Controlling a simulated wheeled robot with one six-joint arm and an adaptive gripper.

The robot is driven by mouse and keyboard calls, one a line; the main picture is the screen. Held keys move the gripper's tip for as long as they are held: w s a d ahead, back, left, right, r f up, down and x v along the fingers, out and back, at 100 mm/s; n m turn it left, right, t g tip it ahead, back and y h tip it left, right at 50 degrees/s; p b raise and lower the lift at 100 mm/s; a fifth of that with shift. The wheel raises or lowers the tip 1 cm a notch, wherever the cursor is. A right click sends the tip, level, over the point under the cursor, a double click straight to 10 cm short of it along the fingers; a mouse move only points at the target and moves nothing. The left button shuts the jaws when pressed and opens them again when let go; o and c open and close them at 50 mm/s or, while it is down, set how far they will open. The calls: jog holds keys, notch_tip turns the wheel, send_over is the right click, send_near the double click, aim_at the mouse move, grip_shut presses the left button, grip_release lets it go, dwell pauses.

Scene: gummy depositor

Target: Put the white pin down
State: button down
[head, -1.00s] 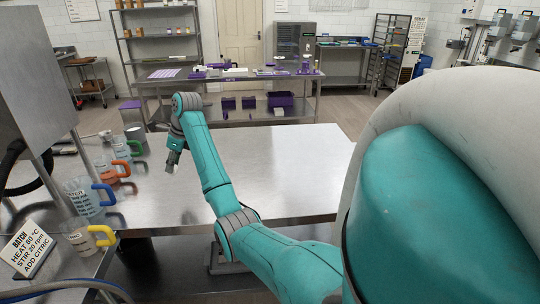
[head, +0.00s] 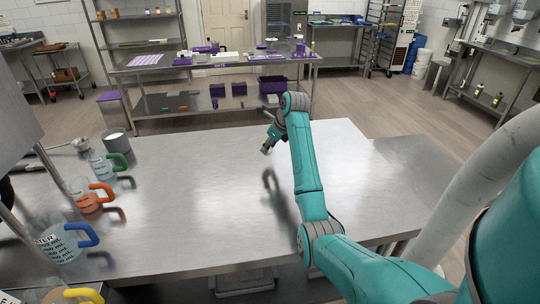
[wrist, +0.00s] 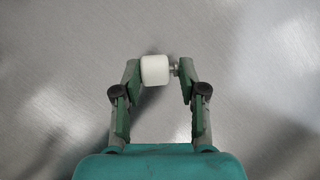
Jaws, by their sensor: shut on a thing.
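In the wrist view the white pin (wrist: 155,69) shows as a short white cylinder with a small metal tip on its right. It lies crosswise between the two fingertips of my gripper (wrist: 160,70), which is shut on it. In the head view my gripper (head: 267,146) points down over the bare steel table (head: 200,205). The pin cannot be made out clearly there. A gap between pin and table cannot be judged for certain, but a shadow of the arm falls on the steel below.
Jugs with green (head: 118,160), orange (head: 102,192) and blue (head: 82,235) handles stand along the table's left side, near a white-filled pot (head: 116,141). The table's middle and right are clear. A table with purple items (head: 215,62) stands behind.

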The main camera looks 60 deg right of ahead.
aim_at(271, 151)
jog(key=shift+a+f, duration=0.15)
jog(key=shift+f, duration=1.8)
jog(key=c, duration=0.7)
grip_release()
jog(key=shift+f, duration=0.1)
jog(key=shift+o, duration=0.3)
jog(key=v, duration=1.2)
